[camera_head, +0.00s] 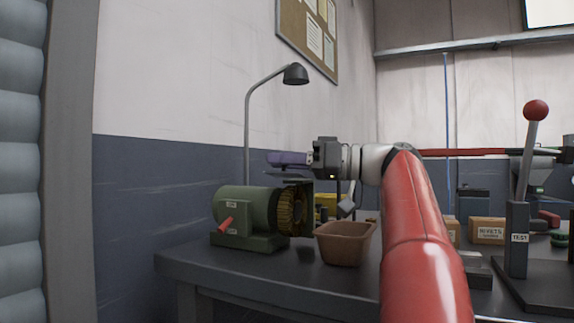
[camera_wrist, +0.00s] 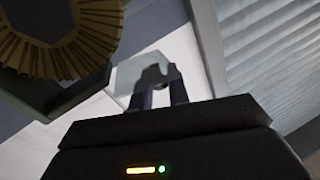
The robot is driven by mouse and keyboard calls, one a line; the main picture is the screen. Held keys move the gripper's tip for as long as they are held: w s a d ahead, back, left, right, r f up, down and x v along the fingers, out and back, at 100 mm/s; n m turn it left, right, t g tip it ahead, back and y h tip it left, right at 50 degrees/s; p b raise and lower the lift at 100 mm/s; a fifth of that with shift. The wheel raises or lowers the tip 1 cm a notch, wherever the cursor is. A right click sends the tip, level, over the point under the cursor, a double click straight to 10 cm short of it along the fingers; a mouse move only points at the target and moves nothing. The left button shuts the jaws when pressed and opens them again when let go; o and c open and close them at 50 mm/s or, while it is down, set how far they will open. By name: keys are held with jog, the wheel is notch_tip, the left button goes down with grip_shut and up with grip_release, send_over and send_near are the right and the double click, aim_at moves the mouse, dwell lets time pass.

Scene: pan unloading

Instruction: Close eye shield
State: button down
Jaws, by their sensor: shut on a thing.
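The green bench grinder (camera_head: 243,207) stands on the left of the bench, with a brown bristled wheel (camera_head: 291,211) on its right side. My gripper (camera_head: 312,158) is level above the wheel and points left. In the wrist view, my gripper (camera_wrist: 160,92) is shut on a pale, translucent plate, which looks like the eye shield (camera_wrist: 127,76). The fingers cover part of its near edge. In the head view, a flat purple piece at the fingertips appears to be the shield (camera_head: 287,158), raised above the wheel. The wheel shows at the wrist view's upper left (camera_wrist: 70,45).
A brown bin (camera_head: 345,245) stands right of the grinder, below my arm. A lamp (camera_head: 295,74) rises behind the grinder. A lever press (camera_head: 518,240) with a red knob and a cardboard box (camera_head: 487,231) are at the right. The space left of the grinder is clear.

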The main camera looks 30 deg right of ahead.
jog(key=shift+s+a+f+n+b, duration=0.15)
jog(key=shift+f+n+b, duration=0.1)
jog(key=shift+n, duration=0.4)
jog(key=shift+s+a+f+n+b, duration=0.15)
jog(key=shift+f+n, duration=0.1)
jog(key=shift+n, duration=0.4)
jog(key=shift+w+h, duration=0.1)
jog(key=shift+h, duration=0.2)
jog(key=c, duration=1.7)
grip_release()
jog(key=p+v, duration=0.1)
jog(key=v, duration=0.7)
jog(key=shift+w, duration=0.1)
